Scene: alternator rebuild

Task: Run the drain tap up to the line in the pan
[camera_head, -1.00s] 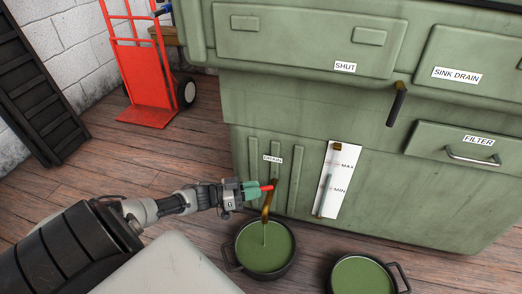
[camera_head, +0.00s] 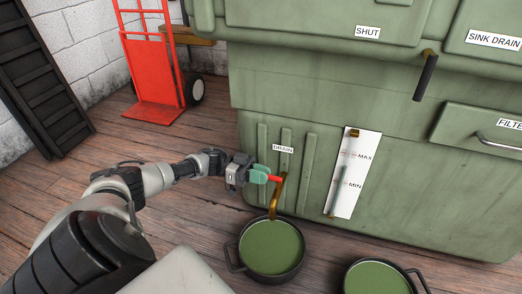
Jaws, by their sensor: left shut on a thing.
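The drain tap has a red handle (camera_head: 275,179) and a curved brass spout (camera_head: 274,205), below the DRAIN label on the green cabinet. My left gripper (camera_head: 267,177) is shut on the red handle. A dark round pan (camera_head: 242,257) stands on the floor under the spout. It holds green liquid (camera_head: 271,247) that lies a little below the rim. I see no stream between spout and pan. I cannot make out a line inside the pan. My right gripper is out of view.
A second pan of green liquid (camera_head: 378,278) stands to the right. A white gauge with MAX and MIN marks (camera_head: 353,171) is on the cabinet front. A dark lever (camera_head: 425,78) sticks out higher up. A red hand truck (camera_head: 151,75) stands back left.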

